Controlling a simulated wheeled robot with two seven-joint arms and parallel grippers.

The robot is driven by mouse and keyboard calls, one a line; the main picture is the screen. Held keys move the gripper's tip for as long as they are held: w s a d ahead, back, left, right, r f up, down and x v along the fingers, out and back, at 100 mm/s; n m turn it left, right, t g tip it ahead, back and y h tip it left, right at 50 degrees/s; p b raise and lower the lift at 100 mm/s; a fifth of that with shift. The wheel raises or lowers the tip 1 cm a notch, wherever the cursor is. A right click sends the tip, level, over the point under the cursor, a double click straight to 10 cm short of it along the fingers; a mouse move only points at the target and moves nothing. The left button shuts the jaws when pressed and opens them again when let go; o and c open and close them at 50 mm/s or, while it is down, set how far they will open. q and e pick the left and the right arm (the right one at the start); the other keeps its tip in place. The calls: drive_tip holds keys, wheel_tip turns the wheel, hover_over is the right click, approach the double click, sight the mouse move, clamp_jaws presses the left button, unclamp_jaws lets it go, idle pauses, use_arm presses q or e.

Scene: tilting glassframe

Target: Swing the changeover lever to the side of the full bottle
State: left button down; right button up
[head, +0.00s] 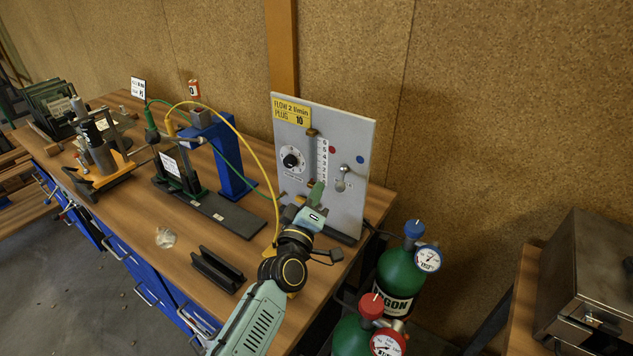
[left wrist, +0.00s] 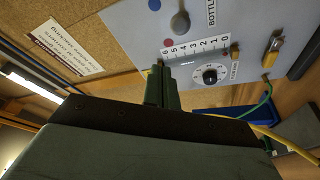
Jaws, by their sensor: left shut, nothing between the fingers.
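The changeover lever (head: 343,170) is a small grey metal knob on the upright grey panel (head: 350,120). It sits below and between a red dot (head: 333,149) on the left and a blue dot (head: 360,159) on the right. Its round end also shows in the left wrist view (left wrist: 180,22). My left gripper (head: 318,190) is shut and empty, in front of the panel, left of and below the lever. Its fingers (left wrist: 161,88) look apart from the lever. Two green bottles stand right of the bench: one blue-capped (head: 396,272), one red-capped (head: 350,336). Their gauge readings are too small to tell.
The panel also carries a black dial (head: 291,160), a flow scale (head: 322,160) and a yellow label (head: 291,110). A yellow hose (head: 250,150) runs close to my left arm. A blue stand (head: 232,165) is further left. A metal box (head: 590,275) is at the far right.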

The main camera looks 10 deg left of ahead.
use_arm(q)
drive_tip(key=s+d+f, duration=0.1)
drive_tip(key=s+d, duration=0.2)
drive_tip(key=s, duration=0.2)
drive_tip(key=shift+s+d+b, duration=0.2)
drive_tip(key=shift+s+b, duration=0.05)
drive_tip(key=shift+b, duration=0.1)
